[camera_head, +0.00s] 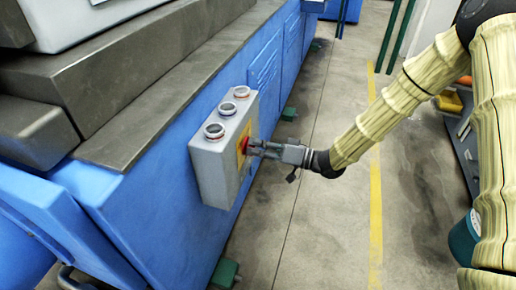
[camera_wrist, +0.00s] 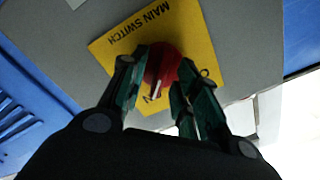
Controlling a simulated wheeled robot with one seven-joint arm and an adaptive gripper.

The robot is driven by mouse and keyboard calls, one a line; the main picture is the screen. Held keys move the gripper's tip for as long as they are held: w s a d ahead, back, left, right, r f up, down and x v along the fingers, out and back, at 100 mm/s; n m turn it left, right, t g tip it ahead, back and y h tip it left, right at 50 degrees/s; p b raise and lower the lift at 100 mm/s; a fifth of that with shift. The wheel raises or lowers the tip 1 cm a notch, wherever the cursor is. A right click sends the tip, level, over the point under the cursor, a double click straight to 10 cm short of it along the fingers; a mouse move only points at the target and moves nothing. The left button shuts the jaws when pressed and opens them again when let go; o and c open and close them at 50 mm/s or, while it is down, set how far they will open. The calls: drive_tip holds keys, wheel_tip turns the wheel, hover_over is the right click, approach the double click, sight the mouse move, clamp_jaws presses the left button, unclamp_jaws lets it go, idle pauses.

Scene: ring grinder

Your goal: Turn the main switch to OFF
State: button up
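The main switch is a red rotary knob (camera_wrist: 160,68) on a yellow plate (camera_wrist: 128,42) lettered MAIN SWITCH, seen in the wrist view. In the head view, the knob (camera_head: 244,144) and plate sit on the right face of a grey control box (camera_head: 207,160). My gripper (camera_wrist: 163,88) has one finger on each side of the knob. The fingers are apart and look close to or touching the knob; whether they press on it is unclear. The fingers hide parts of the knob's edges and of the plate. The knob's marked position cannot be read.
The box is fixed to the side of a large blue machine (camera_head: 160,190) with a grey top ledge (camera_head: 165,85). Three round gauges or buttons sit on the box's top. A cart (camera_head: 462,130) stands far right.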

clamp_jaws()
drive_tip(key=shift+n, duration=0.3)
drive_tip(key=n+b, duration=0.2)
drive_tip(key=n, duration=1.5)
drive_tip(key=shift+s, duration=0.15)
drive_tip(key=shift+n, duration=0.3)
idle(0.3)
